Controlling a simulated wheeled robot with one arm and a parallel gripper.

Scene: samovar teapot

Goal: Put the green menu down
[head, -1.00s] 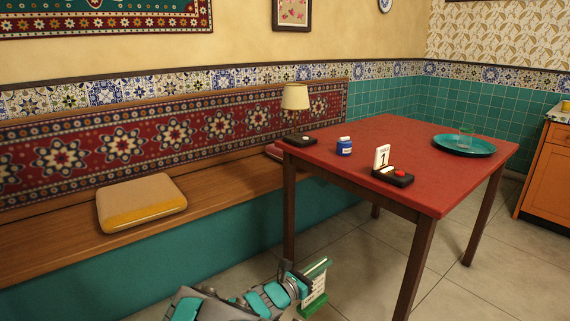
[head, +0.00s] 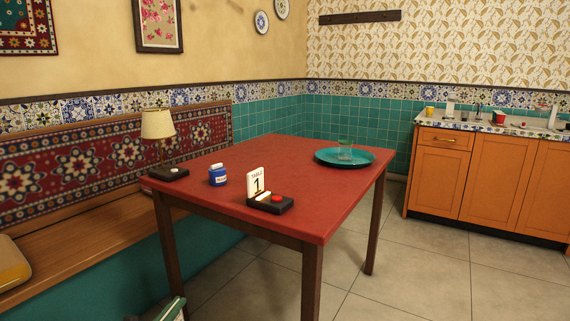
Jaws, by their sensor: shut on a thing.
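The green menu (head: 172,309) shows only as a small green and pale corner at the bottom edge of the head view, left of the table's near leg. My gripper (head: 153,313) is mostly cut off by the same edge and is shut on the menu, below the level of the tabletop. The red table (head: 240,165) stands in front of me, apart from the menu.
The table's front middle is bare. A bench (head: 70,240) runs along the left; a counter (head: 480,122) stands right.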

